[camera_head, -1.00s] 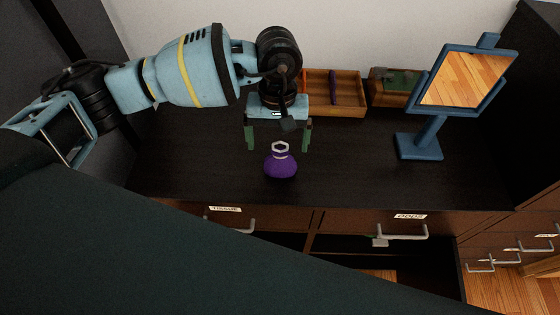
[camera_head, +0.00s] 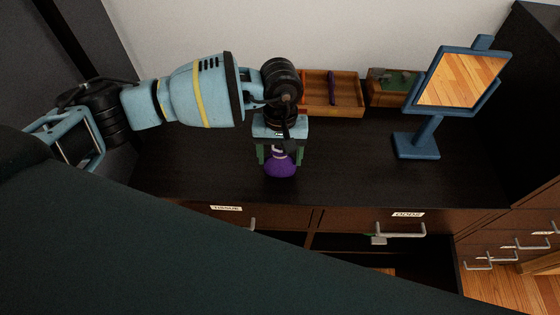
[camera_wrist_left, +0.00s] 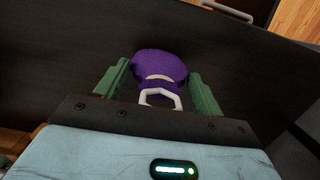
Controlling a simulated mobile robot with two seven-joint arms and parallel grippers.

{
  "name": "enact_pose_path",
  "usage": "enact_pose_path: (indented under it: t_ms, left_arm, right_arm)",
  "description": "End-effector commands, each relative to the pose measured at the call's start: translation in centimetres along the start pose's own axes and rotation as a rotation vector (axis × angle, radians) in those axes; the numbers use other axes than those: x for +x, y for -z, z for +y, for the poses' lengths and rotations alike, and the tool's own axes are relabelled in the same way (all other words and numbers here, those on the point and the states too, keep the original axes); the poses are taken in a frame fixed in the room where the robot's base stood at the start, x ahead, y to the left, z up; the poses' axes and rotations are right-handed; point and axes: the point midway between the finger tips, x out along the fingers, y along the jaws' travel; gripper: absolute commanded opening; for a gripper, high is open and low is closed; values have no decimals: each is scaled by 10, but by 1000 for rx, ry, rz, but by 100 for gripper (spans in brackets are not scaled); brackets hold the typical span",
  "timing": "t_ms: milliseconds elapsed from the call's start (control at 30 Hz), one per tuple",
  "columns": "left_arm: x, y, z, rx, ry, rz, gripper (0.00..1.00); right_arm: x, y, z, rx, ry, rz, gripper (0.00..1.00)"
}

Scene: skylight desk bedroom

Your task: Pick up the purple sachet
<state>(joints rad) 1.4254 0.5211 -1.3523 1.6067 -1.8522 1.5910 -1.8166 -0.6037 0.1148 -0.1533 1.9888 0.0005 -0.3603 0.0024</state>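The purple sachet (camera_head: 280,168) stands on the dark desk top, with a pale band and a light ring at its neck. It also shows in the left wrist view (camera_wrist_left: 158,66). My left gripper (camera_head: 279,160) is over it from behind, with one green finger on each side. The sachet shows no clear lift off the desk. My right gripper is not in view.
A wooden tray with compartments (camera_head: 348,92) and a small box with a green top (camera_head: 393,82) stand at the back. A blue mirror on a stand (camera_head: 417,146) is at the right. Labelled drawers with handles (camera_head: 401,231) are along the front. The desk left of the sachet is clear.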

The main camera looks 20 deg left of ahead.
Motion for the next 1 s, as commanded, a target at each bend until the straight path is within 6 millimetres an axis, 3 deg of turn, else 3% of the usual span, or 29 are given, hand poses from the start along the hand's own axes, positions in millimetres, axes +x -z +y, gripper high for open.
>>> enact_pose_path:
  t_ms: [33, 167, 567, 800, 1000]
  left_arm:
    - [0, 0, 0, 0, 0, 0, 61]
    - [0, 0, 0, 0, 0, 0, 45]
    - [-7, -1, 0, 0, -1, 0, 45]
    - [-36, -4, 0, 2, -2, 2, 45]
    - [-33, -46, 20, 10, 0, -2, 45]
  right_arm:
    - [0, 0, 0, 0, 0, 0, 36]
    - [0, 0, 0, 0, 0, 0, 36]
    - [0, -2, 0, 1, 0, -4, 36]
    - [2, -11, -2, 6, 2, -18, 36]
    - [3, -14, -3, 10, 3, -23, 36]
